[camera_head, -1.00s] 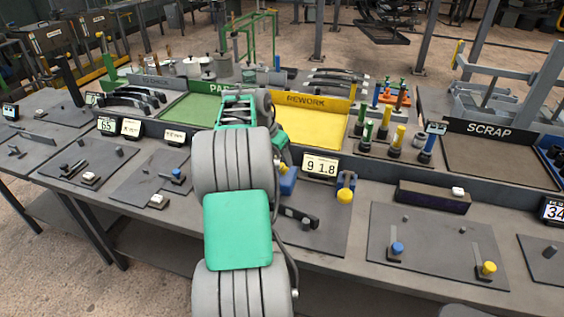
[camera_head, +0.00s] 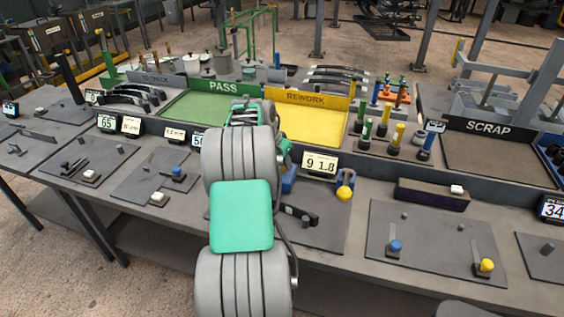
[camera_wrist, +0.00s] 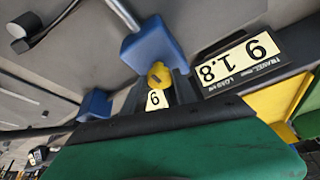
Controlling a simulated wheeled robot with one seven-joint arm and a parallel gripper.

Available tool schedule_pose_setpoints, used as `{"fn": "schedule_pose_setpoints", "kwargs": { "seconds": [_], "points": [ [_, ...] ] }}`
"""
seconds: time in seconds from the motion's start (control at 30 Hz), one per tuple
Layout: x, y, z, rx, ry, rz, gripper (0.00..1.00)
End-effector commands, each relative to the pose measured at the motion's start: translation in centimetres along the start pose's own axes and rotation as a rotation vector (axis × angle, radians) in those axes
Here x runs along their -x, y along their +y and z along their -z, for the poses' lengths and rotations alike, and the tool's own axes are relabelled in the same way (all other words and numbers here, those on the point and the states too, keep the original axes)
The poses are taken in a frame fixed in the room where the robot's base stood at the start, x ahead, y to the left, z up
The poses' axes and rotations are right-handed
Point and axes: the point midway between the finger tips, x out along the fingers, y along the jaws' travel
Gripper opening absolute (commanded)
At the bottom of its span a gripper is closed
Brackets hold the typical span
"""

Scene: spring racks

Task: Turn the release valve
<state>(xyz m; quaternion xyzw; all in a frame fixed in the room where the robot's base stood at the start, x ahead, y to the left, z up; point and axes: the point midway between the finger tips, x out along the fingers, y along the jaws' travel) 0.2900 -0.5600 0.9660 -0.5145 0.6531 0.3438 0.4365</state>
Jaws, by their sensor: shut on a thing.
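In the wrist view a small yellow knob (camera_wrist: 158,75) sits at the blue fixture, between my gripper's (camera_wrist: 157,88) dark fingers, beside a small tag marked 9. My gripper is shut on it, though the fingers' contact is partly hidden. A blue block (camera_wrist: 151,47) on a grey stem is close beyond it. In the head view my arm hides the gripper and the held knob. The blue fixture (camera_head: 289,182) shows just right of the arm. Another yellow knob (camera_head: 344,193) stands clear to its right. I cannot tell for certain which part is the release valve.
A display reading 9 1.8 (camera_head: 320,164) stands behind the fixture. The yellow REWORK tray (camera_head: 308,128), green PASS tray (camera_head: 196,108) and SCRAP tray (camera_head: 500,160) lie behind. A dark box (camera_head: 432,196) and a plate with levers (camera_head: 437,240) are to the right.

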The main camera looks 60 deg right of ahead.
Motion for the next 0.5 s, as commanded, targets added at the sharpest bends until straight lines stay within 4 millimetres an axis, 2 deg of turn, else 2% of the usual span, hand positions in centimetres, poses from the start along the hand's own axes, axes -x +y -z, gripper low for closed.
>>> {"fn": "schedule_pose_setpoints", "kwargs": {
  "seconds": [0.03,0.2,0.5],
  "points": [
    [0.01,0.0,0.0,0.0,0.0,0.0,0.15],
    [0.02,-0.01,0.0,0.0,0.0,0.0,0.01],
    [-0.02,0.01,0.0,0.011,0.0,0.005,0.0]
  ]
}}
